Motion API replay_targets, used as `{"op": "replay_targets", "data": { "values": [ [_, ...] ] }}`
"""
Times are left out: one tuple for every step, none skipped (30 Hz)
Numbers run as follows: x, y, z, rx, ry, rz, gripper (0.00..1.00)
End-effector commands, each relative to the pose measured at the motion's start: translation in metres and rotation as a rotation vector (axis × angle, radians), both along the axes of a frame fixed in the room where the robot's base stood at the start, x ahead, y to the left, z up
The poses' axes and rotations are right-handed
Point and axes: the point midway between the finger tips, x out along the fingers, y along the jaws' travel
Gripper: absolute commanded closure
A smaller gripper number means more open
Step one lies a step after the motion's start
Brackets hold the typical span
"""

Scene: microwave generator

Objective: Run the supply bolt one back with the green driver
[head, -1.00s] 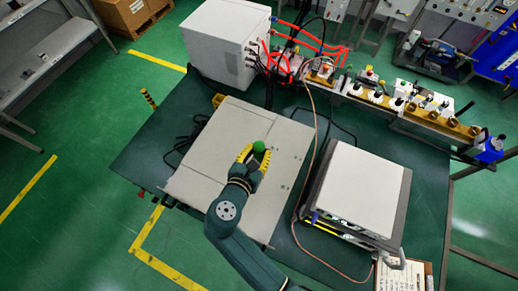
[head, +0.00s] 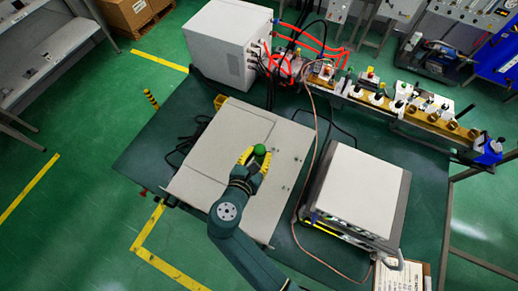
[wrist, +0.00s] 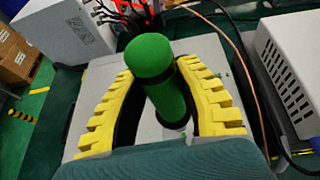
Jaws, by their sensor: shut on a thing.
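My gripper (head: 256,160) has yellow ribbed fingers and is over the flat grey cabinet (head: 215,160) in the middle of the bench. It is shut on the green driver (head: 260,150). In the wrist view, the driver (wrist: 162,85) is a thick green cylinder between the two fingers, slightly tilted, with its rounded top toward the camera. Its lower end is mostly hidden, so I cannot tell whether it touches a bolt. Small dark spots (head: 283,170) on the cabinet top, right of the gripper, may be bolts; they are too small to identify.
A white-topped unit (head: 360,190) stands right of the cabinet, with a copper-coloured cable between them. A white box (head: 225,45) stands at the back left. Red hoses and a row of fittings (head: 400,105) lie behind. Bare bench (head: 150,150) shows at the left.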

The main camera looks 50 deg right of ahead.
Motion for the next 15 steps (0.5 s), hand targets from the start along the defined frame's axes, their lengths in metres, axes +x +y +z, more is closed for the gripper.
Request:
{"op": "replay_targets", "data": {
  "values": [
    [0.0005, -0.0002, 0.0018, -0.002, -0.003, 0.000, 1.00],
    [0.0006, -0.0002, 0.0016, -0.002, -0.003, 0.000, 1.00],
    [0.0005, -0.0002, 0.0014, -0.002, -0.003, 0.000, 1.00],
    [0.0005, -0.0002, 0.0014, -0.002, -0.003, 0.000, 1.00],
    [0.0005, -0.0002, 0.0014, -0.002, -0.003, 0.000, 1.00],
    [0.0006, -0.0002, 0.0014, -0.002, -0.003, 0.000, 1.00],
    [0.0006, -0.0002, 0.0014, -0.002, -0.003, 0.000, 1.00],
    [0.0006, -0.0002, 0.0014, -0.002, -0.004, 0.000, 1.00],
    [0.0006, -0.0002, 0.0014, -0.002, -0.004, 0.000, 1.00],
    [0.0006, -0.0002, 0.0015, -0.002, -0.004, 0.000, 1.00],
    [0.0006, -0.0002, 0.0014, -0.002, -0.004, 0.000, 1.00],
    [0.0006, -0.0001, 0.0010, -0.002, -0.004, 0.000, 1.00],
    [0.0006, -0.0001, 0.0004, -0.002, -0.004, 0.000, 1.00],
    [0.0006, -0.0001, -0.0006, -0.002, -0.003, 0.000, 1.00],
    [0.0006, -0.0001, -0.0022, -0.002, -0.003, 0.000, 1.00]
  ]
}}
